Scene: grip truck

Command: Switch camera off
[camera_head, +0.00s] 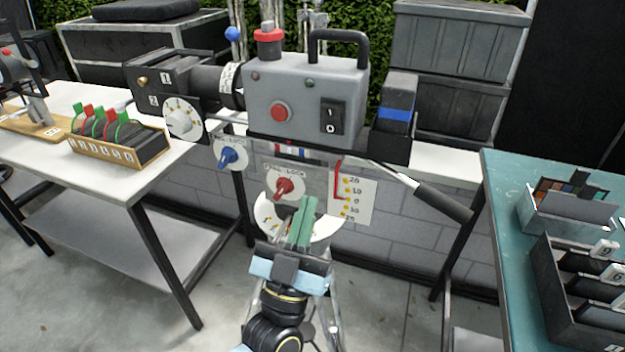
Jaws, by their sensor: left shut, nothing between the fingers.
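The film camera (305,98) is a grey box on a tripod head, with a lens (212,82) pointing left and a black handle (340,45) on top. Its side carries a round red button (281,112) and a black rocker switch (333,117) marked 1 above 0. I cannot tell which half of the switch is pressed in. My left gripper (302,214) points up from the bottom centre, its green fingers shut and empty. My right gripper is not in view.
A blue pan-lock knob (230,156) and a tilt scale plate (353,203) flank the tripod head. A black pan handle (442,201) slants down to the right. A white table (110,187) stands left, a teal table (502,230) with dark trays right.

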